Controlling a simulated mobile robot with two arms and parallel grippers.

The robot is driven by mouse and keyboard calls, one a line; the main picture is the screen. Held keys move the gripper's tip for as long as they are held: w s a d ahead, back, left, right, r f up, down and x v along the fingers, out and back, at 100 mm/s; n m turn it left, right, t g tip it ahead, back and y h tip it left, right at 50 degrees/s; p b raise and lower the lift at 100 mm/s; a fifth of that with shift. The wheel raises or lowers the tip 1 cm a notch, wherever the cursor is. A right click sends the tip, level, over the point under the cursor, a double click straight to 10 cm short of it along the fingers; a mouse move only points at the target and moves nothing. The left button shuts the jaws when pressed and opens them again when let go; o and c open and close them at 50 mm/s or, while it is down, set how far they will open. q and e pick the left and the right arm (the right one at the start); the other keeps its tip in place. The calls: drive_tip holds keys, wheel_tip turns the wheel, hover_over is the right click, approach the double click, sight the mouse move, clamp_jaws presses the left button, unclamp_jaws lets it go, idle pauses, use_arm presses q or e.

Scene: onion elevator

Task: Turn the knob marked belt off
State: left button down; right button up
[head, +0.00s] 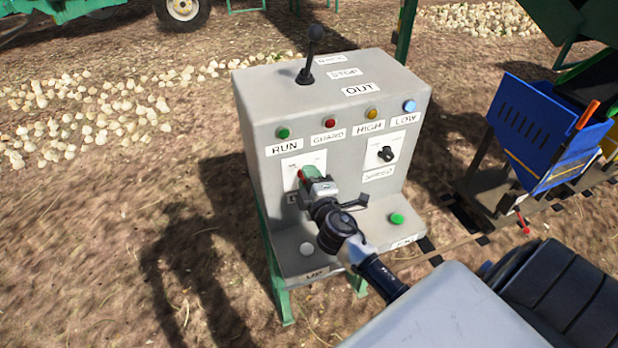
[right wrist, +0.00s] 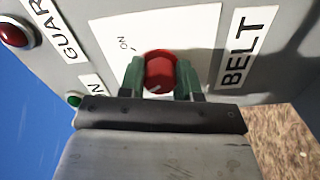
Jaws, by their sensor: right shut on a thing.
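The belt knob is a red round knob (right wrist: 160,71) on a white plate (right wrist: 195,35) marked BELT in the right wrist view. An ON mark shows beside it on the plate. My right gripper (right wrist: 161,78) has its two green fingers closed on either side of the red knob. In the head view my right gripper (head: 308,174) is at the left plate of the grey control box (head: 330,110), and it hides most of that plate and knob. The knob's exact setting is hard to read. My left gripper is not in view.
The box has a black speed knob (head: 386,154) on the right, a lever (head: 310,55) on top, several lamps above and a green button (head: 397,219) on the lower shelf. Onions (head: 90,105) lie on the ground.

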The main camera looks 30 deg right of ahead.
drive_tip(key=shift+n, duration=1.2)
drive_tip(key=o, duration=0.9)
drive_tip(key=shift+o, duration=0.2)
drive_tip(key=b+v, duration=0.2)
drive_tip(key=v, duration=0.8)
drive_tip(key=shift+s+a+b, duration=0.2)
drive_tip(key=shift+s+b, duration=0.1)
drive_tip(key=shift+s, duration=0.05)
